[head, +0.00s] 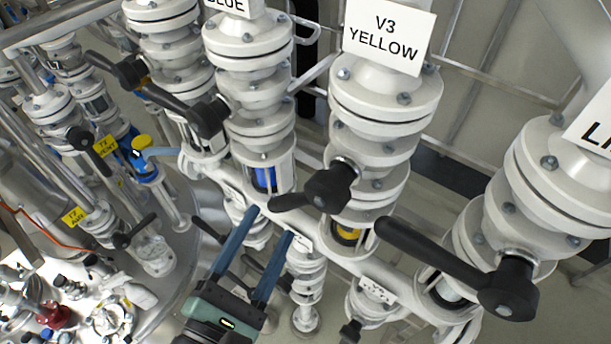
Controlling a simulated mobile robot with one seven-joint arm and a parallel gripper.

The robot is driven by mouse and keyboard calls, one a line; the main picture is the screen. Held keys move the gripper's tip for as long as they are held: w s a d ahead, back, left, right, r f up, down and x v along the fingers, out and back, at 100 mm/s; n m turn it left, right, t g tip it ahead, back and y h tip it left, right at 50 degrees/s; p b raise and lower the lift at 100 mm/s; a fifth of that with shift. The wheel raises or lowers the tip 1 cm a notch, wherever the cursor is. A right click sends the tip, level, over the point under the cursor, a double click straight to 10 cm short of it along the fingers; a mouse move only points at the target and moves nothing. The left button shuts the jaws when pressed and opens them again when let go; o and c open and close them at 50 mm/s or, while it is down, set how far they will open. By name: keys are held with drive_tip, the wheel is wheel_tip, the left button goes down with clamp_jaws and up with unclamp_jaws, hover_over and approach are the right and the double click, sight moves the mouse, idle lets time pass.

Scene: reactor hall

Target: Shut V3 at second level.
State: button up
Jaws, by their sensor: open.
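The V3 YELLOW sign (388,35) hangs on a white flanged valve column (385,95) right of centre in the head view. Its black lever handle (328,188) sits midway down, with the arm pointing left and slightly down. A yellow band (348,235) shows in the sight glass beneath. A lower white valve (372,308) with a small tag and a black handle (350,331) stands below this column; its tag is not readable. My gripper (270,223) is open, with two blue fingers pointing up, left of and below the V3 handle.
The BLUE column (255,75) stands left of V3, its black lever (205,115) pointing up-left. At right, another column (560,170) has a long black lever (440,255) reaching towards V3. Lower valves and pipes crowd around my fingers. A steel vessel with small fittings fills the lower left.

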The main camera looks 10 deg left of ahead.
drive_tip(key=w+d+p, duration=0.1)
drive_tip(key=w+p, duration=0.1)
drive_tip(key=w, duration=0.7)
drive_tip(key=shift+d+p, duration=0.25)
drive_tip(key=shift+p, duration=0.15)
drive_tip(key=shift+s, duration=0.1)
clamp_jaws()
idle(0.7)
